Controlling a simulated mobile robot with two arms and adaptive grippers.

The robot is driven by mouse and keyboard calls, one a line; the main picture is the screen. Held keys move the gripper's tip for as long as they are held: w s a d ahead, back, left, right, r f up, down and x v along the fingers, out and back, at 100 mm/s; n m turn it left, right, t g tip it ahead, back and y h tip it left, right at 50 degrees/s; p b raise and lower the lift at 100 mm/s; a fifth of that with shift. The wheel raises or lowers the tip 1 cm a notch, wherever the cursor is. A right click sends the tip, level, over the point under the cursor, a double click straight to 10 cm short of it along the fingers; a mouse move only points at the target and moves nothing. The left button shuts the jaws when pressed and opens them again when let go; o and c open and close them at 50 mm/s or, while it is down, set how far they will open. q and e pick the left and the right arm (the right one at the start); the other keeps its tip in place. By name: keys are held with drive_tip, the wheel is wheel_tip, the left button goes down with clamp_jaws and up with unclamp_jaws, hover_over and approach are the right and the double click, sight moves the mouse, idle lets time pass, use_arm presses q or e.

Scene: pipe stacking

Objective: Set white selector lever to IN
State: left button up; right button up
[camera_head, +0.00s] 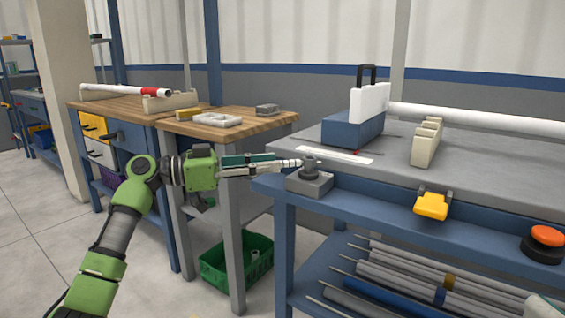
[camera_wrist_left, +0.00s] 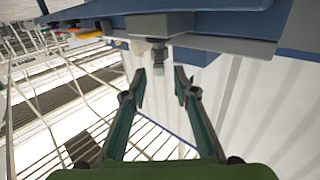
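A grey selector block (camera_head: 309,182) with a round grey post (camera_head: 311,165) sits on the front left corner of the grey bench. The post also shows ahead in the left wrist view (camera_wrist_left: 158,61). A small pale piece (camera_wrist_left: 140,46) beside it may be the white lever; I cannot tell for sure, nor read any IN mark. My left gripper (camera_head: 298,162) reaches in from the left, level, its tips close to the post. In the left wrist view its two fingers (camera_wrist_left: 159,80) stand apart with nothing held between them.
The grey bench (camera_head: 480,165) carries a blue box (camera_head: 352,132), a beige pipe rest (camera_head: 426,143) and a white pipe (camera_head: 480,119). A yellow part (camera_head: 431,205) and a red button (camera_head: 547,236) are on its front edge.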

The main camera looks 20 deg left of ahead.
use_arm(q)
drive_tip(key=v, duration=0.7)
